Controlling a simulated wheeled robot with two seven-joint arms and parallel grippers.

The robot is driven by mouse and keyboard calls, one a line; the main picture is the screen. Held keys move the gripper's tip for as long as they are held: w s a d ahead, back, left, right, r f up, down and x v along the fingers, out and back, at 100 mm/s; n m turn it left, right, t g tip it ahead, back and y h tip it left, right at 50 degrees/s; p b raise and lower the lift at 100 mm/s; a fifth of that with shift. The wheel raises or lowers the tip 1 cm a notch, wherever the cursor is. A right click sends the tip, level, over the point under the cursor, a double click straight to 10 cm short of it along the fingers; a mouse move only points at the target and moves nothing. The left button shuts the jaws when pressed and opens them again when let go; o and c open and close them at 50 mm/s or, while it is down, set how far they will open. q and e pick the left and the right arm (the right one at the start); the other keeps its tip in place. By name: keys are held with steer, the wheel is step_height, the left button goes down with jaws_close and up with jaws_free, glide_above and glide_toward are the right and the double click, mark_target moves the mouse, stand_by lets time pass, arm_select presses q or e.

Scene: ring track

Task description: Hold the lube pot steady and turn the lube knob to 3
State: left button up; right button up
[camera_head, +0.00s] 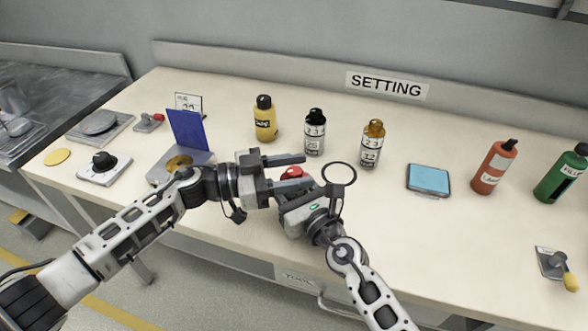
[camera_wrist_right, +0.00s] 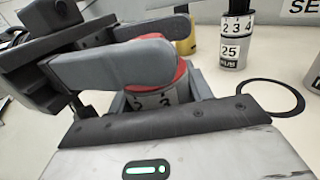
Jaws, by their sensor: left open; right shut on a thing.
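The pot with the red knob (camera_head: 291,173) stands near the front middle of the table, mostly hidden by my grippers. In the right wrist view its pale band with the digits 2 and 3 (camera_wrist_right: 166,99) shows below the red knob (camera_wrist_right: 181,72). My right gripper (camera_wrist_right: 160,98) is shut on the pot's body, one finger on each side. My left gripper (camera_head: 306,171) is open at the height of the red knob, with the knob between its fingers. I cannot tell whether they touch it, or which number is set.
Behind stand a yellow bottle (camera_head: 265,120), a black-capped pot (camera_head: 314,133) and a gold-capped pot (camera_head: 372,145). A blue pad (camera_head: 429,179), red bottle (camera_head: 493,168) and green bottle (camera_head: 563,176) are right. A blue panel (camera_head: 187,130) and black-knob dial (camera_head: 103,161) are left. A SETTING sign (camera_head: 387,85) hangs behind.

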arm_select(q)
steer(key=c, duration=1)
steer(key=shift+n+t+y, duration=0.9)
steer(key=shift+n+t, duration=0.7)
steer(key=shift+t, duration=0.7)
steer(key=o, duration=1)
steer(key=v, duration=1.2)
